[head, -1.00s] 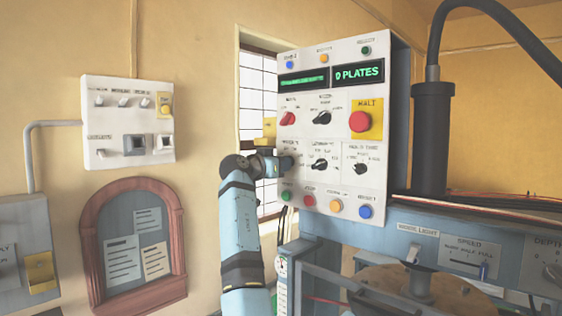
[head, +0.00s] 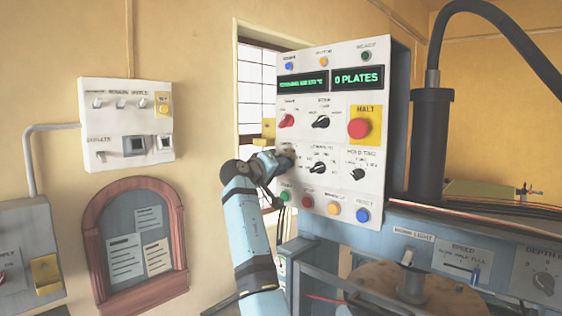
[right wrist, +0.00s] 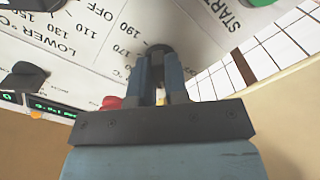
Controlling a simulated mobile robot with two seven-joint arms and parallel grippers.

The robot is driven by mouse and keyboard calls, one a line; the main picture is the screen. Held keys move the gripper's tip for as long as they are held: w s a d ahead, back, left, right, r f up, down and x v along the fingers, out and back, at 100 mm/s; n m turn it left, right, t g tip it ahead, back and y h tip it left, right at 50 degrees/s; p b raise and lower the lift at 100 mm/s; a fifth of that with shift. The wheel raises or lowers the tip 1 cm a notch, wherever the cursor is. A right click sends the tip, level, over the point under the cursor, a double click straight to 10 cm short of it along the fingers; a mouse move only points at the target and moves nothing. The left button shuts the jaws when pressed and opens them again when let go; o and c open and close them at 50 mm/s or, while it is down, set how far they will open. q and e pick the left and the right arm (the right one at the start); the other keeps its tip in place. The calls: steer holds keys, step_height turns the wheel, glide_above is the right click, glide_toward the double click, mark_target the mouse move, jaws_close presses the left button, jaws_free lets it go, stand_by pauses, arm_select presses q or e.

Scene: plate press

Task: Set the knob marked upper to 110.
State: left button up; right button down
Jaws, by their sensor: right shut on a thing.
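The white control panel (head: 345,200) stands ahead of me, facing left of centre. My right gripper (head: 283,162) is at its left edge, in the middle row of knobs. In the right wrist view the right gripper (right wrist: 158,75) is shut on a dark round knob (right wrist: 158,48), with the fingers on either side. Upside-down figures 170 and 190 and a °C mark show beside this knob. Its name and pointer are hidden, so I cannot read its setting. The neighbouring knob marked lower (head: 319,168) is black and free. My left gripper is out of view.
The panel also carries a red knob (head: 287,121), a black knob (head: 321,122), a red halt button (head: 358,128) and a hold-time knob (head: 357,175). Coloured buttons line the bottom, including a green one (head: 285,196). A display reads 0 PLATES (head: 356,78).

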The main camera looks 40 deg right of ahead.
steer(key=shift+r+n+p, duration=0.25)
steer(key=shift+n+p, duration=0.2)
steer(key=shift+n, duration=0.35)
steer(key=c, duration=1.1)
jaws_free()
steer(key=shift+f, duration=0.15)
steer(key=shift+c, duration=0.2)
steer(key=s+a+b, duration=0.1)
steer(key=a+b, duration=0.2)
steer(key=a, duration=1)
steer(key=shift+a+b, duration=0.35)
steer(key=shift+s, duration=0.1)
